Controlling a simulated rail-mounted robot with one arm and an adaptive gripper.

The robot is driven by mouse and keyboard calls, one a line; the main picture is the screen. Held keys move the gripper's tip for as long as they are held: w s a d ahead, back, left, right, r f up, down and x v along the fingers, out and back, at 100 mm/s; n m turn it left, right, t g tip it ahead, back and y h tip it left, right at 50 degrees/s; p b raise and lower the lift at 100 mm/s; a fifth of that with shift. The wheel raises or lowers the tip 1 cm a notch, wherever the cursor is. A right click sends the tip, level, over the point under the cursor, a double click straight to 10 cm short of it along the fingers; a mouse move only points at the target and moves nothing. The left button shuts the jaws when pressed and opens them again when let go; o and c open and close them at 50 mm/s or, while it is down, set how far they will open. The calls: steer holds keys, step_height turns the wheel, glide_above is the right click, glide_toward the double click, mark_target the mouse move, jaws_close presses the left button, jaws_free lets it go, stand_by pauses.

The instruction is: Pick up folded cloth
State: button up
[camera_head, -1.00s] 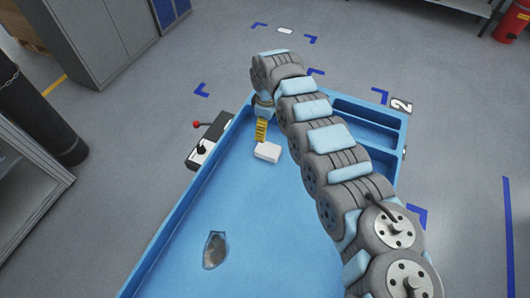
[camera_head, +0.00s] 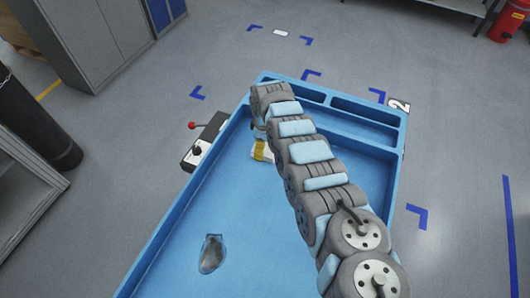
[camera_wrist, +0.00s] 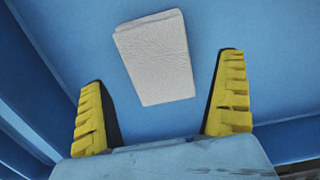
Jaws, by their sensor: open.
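The folded cloth is a white, flat, roughly rectangular pad (camera_wrist: 156,58) lying on the blue tray floor (camera_head: 225,200). In the wrist view it sits ahead of my gripper (camera_wrist: 160,95), between the lines of the two yellow fingers and slightly tilted. The fingers are spread wide and nothing is between their tips. In the head view my gripper (camera_head: 261,151) is over the cloth near the tray's far left part. Only a small white bit of the cloth shows there; my arm and gripper hide the rest.
A dark grey object in a clear wrapping (camera_head: 211,254) lies on the tray floor nearer the camera. A control box (camera_head: 204,141) with a red-knobbed lever stands outside the left wall. Empty compartments (camera_head: 363,112) line the far end. The middle of the tray is clear.

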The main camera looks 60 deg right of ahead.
step_height(320, 180, down, 3)
steer(key=shift+r+b, duration=0.1)
steer(key=shift+b, duration=0.35)
steer(key=shift+s, duration=0.1)
steer(key=shift+d, duration=0.1)
steer(key=c, duration=1.2)
steer(key=shift+r, duration=0.1)
